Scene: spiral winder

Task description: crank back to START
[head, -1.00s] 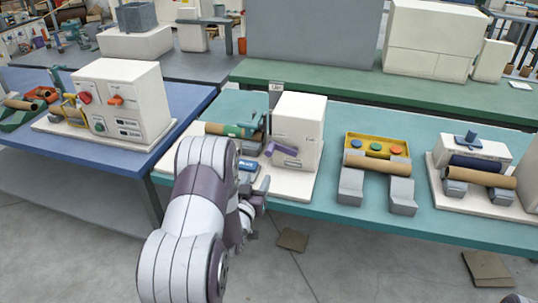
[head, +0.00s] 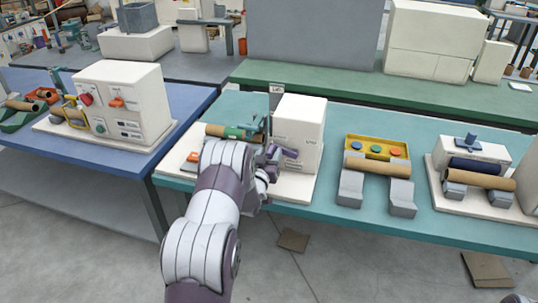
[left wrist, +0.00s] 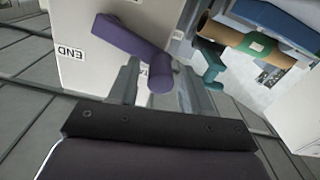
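The winder is a white box (head: 300,130) on a pale base on the teal table. Its purple crank (head: 285,151) is on the front face; it also shows in the left wrist view (left wrist: 130,40), its arm slanting to a round grip. An upside-down END label (left wrist: 72,53) is on the face left of the crank. Another small label is mostly hidden behind the grip. My left gripper (head: 268,158) is at the crank. In the left wrist view its fingers (left wrist: 160,88) are apart, with the purple grip between them and gaps on both sides. My right gripper is not in view.
A brown tube (head: 216,130) with a green band lies left of the box. A grey stand with another brown tube (head: 377,164) and a yellow button tray (head: 370,143) are to the right. A second white machine (head: 118,100) stands on the blue table at left.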

